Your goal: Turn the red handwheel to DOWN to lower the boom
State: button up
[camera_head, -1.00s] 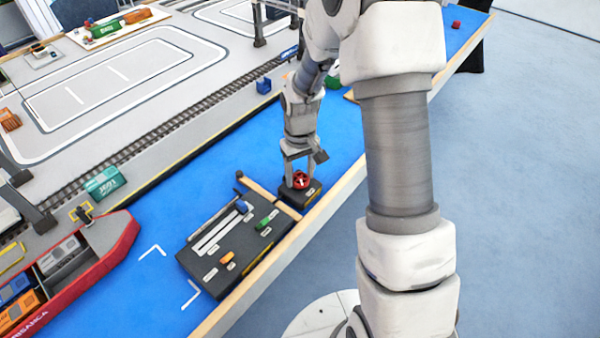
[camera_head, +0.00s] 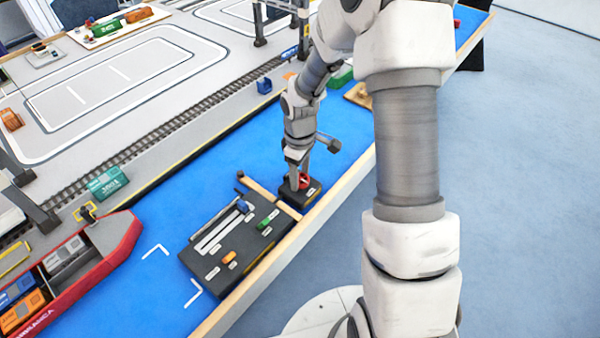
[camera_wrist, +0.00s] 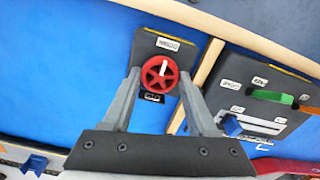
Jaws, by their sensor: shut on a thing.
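The red handwheel (camera_wrist: 160,75) is mounted on a small dark box (camera_wrist: 146,53). It has a white mark near its upper rim in the wrist view. My gripper (camera_wrist: 159,80) is shut on the wheel, with one finger at each side of its rim. The boom is not clearly identifiable.
A larger dark panel (camera_head: 232,262) with slots and orange, green and blue handles lies to the left of the box. A wooden strip (camera_head: 268,193) runs between them. A wooden table edge (camera_head: 345,197) is close on the right. A red ship (camera_head: 118,243) lies far left.

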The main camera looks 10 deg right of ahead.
aim_at(300, 178)
dwell(0.4)
jog(key=o, duration=1.4)
notch_tip(300, 178, up, 18)
jog(key=p, duration=0.2)
jog(key=shift+f+p, duration=0.25)
jog(key=shift+p, duration=0.05)
